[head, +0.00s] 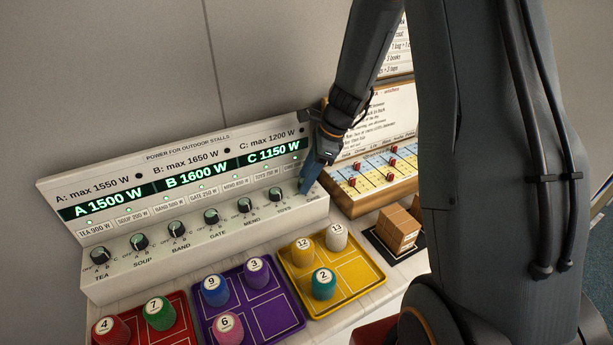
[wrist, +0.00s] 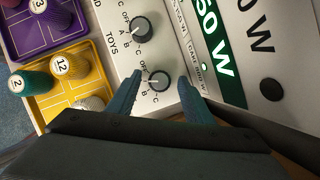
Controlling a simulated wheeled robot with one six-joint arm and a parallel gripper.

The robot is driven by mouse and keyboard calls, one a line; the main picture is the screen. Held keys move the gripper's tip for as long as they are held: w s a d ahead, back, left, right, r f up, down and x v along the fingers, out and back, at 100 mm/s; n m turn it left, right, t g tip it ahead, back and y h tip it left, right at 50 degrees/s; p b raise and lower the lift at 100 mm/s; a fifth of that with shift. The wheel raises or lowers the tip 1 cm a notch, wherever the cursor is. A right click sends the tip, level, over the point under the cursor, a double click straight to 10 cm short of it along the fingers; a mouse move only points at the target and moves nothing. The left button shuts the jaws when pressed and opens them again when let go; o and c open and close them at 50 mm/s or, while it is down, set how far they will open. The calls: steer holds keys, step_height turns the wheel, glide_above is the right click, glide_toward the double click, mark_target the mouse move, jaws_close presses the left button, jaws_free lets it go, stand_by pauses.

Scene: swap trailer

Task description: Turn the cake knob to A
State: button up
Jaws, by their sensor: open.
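The cake knob (wrist: 159,81) is a small round dark-topped dial, last in the row on the white power panel (head: 205,243). In the wrist view it sits between the two blue fingers of my gripper (wrist: 159,78), which are spread open with a gap on both sides. Its pale pointer mark seems to face left in that view; I cannot tell which letter it is at. In the head view my gripper (head: 306,184) reaches down at the panel's right end and hides the knob. The toys knob (wrist: 140,30) is beside it.
The panel's display (head: 188,178) reads A 1500 W, B 1600 W, C 1150 W. In front lie red (head: 183,331), purple (head: 292,316) and yellow (head: 364,280) trays with numbered pieces. A slider board (head: 386,207) and cardboard boxes (head: 398,231) stand close on the right.

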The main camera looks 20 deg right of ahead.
steer(key=b+v, duration=0.1)
steer(key=v, duration=0.6)
steer(key=shift+r+b, duration=0.35)
steer(key=shift+r, duration=0.05)
steer(key=shift+s+d, duration=0.1)
steer(key=s+a+f+n+h+b, duration=0.1)
steer(key=s+a+n+h, duration=0.1)
steer(key=s+n, duration=0.7)
steer(key=s+a+f+n+h+b, duration=0.1)
steer(key=s+n+h, duration=0.1)
steer(key=s+n, duration=0.7)
steer(key=n, duration=0.3)
steer(key=shift+s+a+f, duration=0.3)
steer(key=shift+a+f, duration=0.05)
